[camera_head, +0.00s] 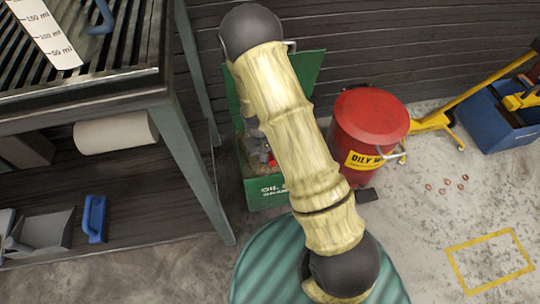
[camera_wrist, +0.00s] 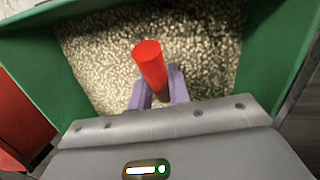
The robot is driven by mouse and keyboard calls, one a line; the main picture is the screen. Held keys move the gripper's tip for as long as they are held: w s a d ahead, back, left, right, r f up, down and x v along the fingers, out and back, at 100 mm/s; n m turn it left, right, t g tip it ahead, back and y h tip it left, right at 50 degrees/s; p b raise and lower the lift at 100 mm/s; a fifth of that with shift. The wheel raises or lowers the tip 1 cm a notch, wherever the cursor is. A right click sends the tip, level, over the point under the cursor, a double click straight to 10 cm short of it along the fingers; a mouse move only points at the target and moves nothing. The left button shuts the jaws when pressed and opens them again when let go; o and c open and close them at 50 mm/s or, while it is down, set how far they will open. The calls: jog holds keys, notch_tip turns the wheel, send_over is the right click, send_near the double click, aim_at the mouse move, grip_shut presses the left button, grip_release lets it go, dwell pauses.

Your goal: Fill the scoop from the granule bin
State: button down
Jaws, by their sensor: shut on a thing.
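The green granule bin (camera_head: 268,190) stands on the floor behind my arm, with its lid raised. In the wrist view its green wall (camera_wrist: 277,50) surrounds a bed of tan granules (camera_wrist: 95,50). My gripper (camera_wrist: 158,88) is inside the bin's opening, above the granules. Its two purple fingers are shut on a red cylinder, which looks like the scoop's handle (camera_wrist: 149,58). A bit of red also shows at the bin in the head view. The scoop's bowl cannot be made out, so whether it holds granules cannot be told.
A red oily-waste can (camera_head: 372,118) stands just right of the bin. A workbench (camera_head: 195,150) with a paper roll (camera_head: 116,130) is on the left. A teal ribbed drum (camera_head: 262,260) is in front. Floor at the right is mostly clear.

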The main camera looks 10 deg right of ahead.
jog(key=s+d+p+v, duration=0.1)
jog(key=d+p+v, duration=0.1)
jog(key=p+v, duration=1)
jog(key=shift+r+p, duration=0.4)
jog(key=shift+r, duration=0.3)
dwell(0.5)
jog(key=shift+d, duration=0.15)
jog(key=t+b, duration=0.1)
jog(key=r+t+b, duration=0.1)
jog(key=t+b, duration=0.1)
jog(key=r+t+b, duration=0.1)
jog(key=t, duration=0.1)
jog(key=shift+m, duration=0.3)
jog(key=shift+w, duration=0.1)
